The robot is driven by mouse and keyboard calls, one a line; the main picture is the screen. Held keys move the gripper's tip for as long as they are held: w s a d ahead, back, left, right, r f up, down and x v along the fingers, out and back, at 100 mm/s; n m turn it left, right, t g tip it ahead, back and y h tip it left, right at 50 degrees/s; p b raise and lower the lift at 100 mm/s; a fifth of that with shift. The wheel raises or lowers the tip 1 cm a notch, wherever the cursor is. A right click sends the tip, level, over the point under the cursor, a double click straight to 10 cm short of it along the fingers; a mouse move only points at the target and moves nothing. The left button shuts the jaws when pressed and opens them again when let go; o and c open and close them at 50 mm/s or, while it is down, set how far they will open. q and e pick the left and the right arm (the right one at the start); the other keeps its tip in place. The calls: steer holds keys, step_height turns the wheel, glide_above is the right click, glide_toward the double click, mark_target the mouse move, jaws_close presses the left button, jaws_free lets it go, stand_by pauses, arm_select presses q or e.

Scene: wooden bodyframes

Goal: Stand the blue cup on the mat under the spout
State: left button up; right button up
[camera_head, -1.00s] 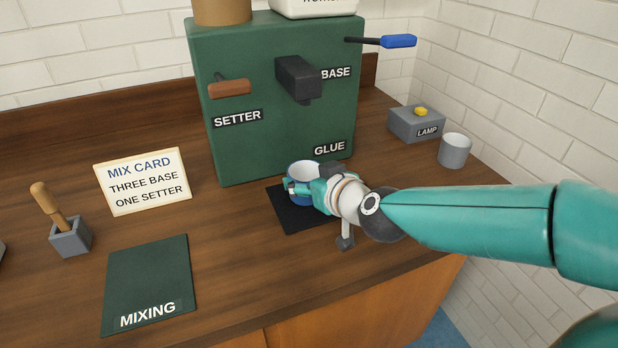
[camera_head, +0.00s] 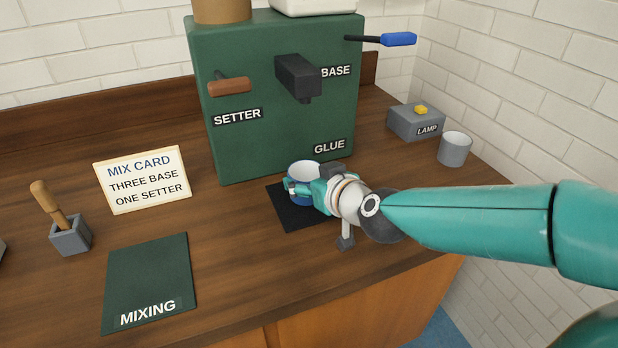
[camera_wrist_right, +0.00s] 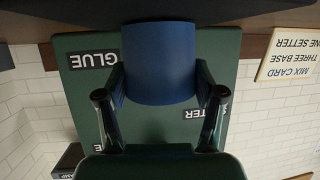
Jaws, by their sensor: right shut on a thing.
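The blue cup (camera_head: 298,198), white inside, is upright over the black mat (camera_head: 290,219) in the head view, below and in front of the dark spout (camera_head: 298,78). My right gripper (camera_head: 304,190) is shut around the cup's side, coming from the right. In the right wrist view, which is upside down, the cup (camera_wrist_right: 160,62) sits between the two fingers. The cup's base is at or very close to the mat; I cannot tell if it touches. The gripper hides part of the mat. My left gripper is not in view.
The green machine (camera_head: 265,135) stands behind the cup, with a brown lever (camera_head: 229,88) and a blue-tipped lever (camera_head: 397,40). A grey cup (camera_head: 454,150) and lamp box (camera_head: 416,123) are at right. The mixing mat (camera_head: 150,275) at left is empty.

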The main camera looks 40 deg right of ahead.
steer(key=shift+f, duration=0.15)
steer(key=o, duration=1.3)
steer(key=shift+o, duration=0.2)
steer(key=shift+s+a+f, duration=0.1)
steer(key=v, duration=1)
steer(key=shift+r, duration=0.25)
steer(key=shift+v, duration=0.9)
